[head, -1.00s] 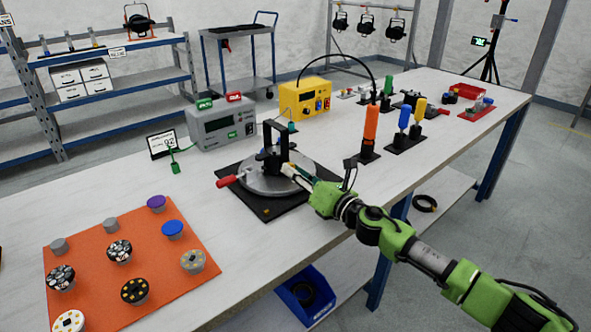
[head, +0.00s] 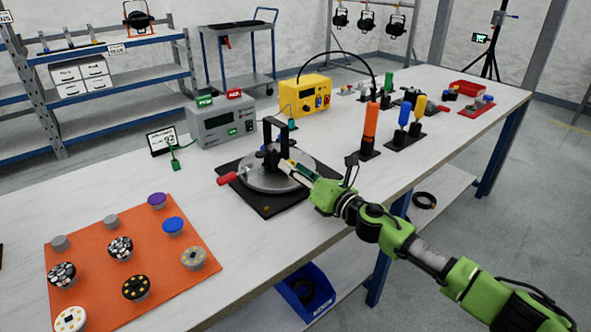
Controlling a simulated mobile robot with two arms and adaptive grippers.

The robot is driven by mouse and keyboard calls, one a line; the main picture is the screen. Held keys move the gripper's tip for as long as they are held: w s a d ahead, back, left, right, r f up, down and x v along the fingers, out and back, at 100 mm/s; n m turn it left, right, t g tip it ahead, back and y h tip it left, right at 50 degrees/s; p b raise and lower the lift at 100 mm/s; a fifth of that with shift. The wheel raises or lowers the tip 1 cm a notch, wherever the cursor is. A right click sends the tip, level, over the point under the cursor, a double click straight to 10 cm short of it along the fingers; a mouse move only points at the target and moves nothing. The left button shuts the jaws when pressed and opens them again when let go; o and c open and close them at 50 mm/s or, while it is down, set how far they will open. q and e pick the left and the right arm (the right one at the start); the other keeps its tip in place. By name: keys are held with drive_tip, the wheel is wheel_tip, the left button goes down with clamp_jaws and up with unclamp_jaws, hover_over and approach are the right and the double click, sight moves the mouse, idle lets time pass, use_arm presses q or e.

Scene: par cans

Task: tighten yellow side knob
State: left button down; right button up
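A round grey metal fixture (head: 262,183) with a black upright bracket (head: 268,137) sits on a black mat (head: 282,205) in the middle of the table. A red-handled lever (head: 228,178) sticks out at its left. My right gripper (head: 287,166) reaches in from the right, its tips at the right side of the bracket, over the disc. A small yellowish patch shows by the tips; I cannot tell if it is the yellow side knob, which is otherwise hidden or too small to make out. Whether the fingers are open or shut is unclear. My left gripper is out of view.
Behind the fixture stand a grey meter box (head: 222,120) and a yellow box (head: 306,98). To the right are an orange-handled driver (head: 370,122) and blue and yellow-handled tools (head: 404,115). An orange mat (head: 95,240) with several round parts lies front left.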

drive_tip(key=v, duration=0.6)
drive_tip(key=shift+f, duration=0.15)
drive_tip(key=shift+v, duration=1)
